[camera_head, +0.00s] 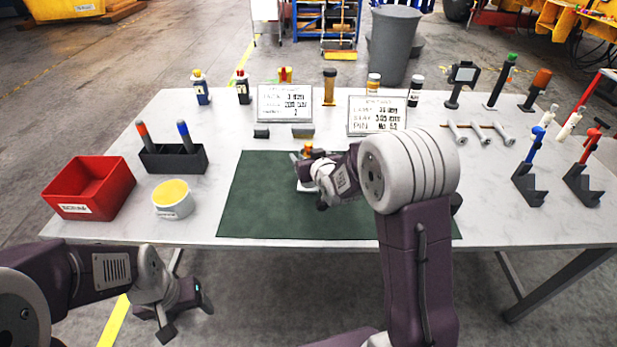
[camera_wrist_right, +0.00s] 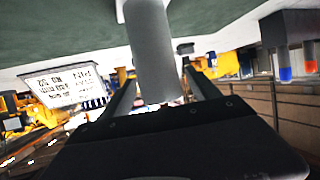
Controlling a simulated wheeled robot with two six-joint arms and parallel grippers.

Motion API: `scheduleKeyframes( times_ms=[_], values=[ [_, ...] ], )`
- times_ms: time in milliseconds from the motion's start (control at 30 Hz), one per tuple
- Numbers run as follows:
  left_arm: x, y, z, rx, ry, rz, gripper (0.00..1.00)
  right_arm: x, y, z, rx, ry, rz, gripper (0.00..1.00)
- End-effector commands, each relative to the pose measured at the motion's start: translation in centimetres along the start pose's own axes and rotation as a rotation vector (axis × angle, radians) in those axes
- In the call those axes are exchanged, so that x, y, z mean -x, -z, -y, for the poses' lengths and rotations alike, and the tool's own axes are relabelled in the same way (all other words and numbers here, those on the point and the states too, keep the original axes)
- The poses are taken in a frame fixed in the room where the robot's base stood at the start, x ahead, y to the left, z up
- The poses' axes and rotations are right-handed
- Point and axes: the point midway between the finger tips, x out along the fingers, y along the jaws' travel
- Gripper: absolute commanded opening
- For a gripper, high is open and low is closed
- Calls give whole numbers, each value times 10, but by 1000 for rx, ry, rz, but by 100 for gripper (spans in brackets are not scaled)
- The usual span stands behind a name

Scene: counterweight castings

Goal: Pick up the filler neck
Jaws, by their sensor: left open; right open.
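A grey cylinder (camera_wrist_right: 150,45), which I take to be the filler neck, stands out from the green mat in the right wrist view. My right gripper (camera_wrist_right: 158,75) is open, with one finger on each side of the cylinder; I cannot tell whether they touch it. In the head view my right gripper (camera_head: 312,178) is over the mat's middle, and my arm hides most of what is there. A small orange-topped piece (camera_head: 308,148) shows just behind it. My left gripper (camera_head: 187,315) is open and empty, low in front of the table's left side.
The green mat (camera_head: 265,200) lies mid-table. A red bin (camera_head: 90,188), a yellow-topped round tub (camera_head: 173,200) and a dark holder (camera_head: 172,158) stand left. Two sign cards (camera_head: 285,103) and several bottles stand behind. Clamps, stands (camera_head: 528,185) and bolts are right.

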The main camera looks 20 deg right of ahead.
Motion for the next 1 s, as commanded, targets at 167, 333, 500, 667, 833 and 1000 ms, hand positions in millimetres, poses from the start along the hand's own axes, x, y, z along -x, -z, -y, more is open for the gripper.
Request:
scheduleKeyframes(
  times_ms=[167, 333, 500, 667, 833, 1000],
  values=[
    [0, 0, 0, 0, 0, 0, 71, 0, 0, 0, 0, 0, 0, 46],
    [0, 0, 0, 0, 0, 0, 71, 1, 0, 0, 0, 0, 0, 0],
    [0, 0, 0, 0, 0, 0, 71, 1, 1, 0, 0, 0, -4, 0],
    [1, 0, 0, 0, 0, 0, 71, 2, 4, 0, 0, 0, -5, 0],
    [8, 1, 0, 0, 0, 0, 71, 15, 37, 0, 0, 0, -11, 0],
    [14, 1, 0, 0, 0, 0, 71, 30, 73, 0, 1, 0, -9, 0]
  ],
)
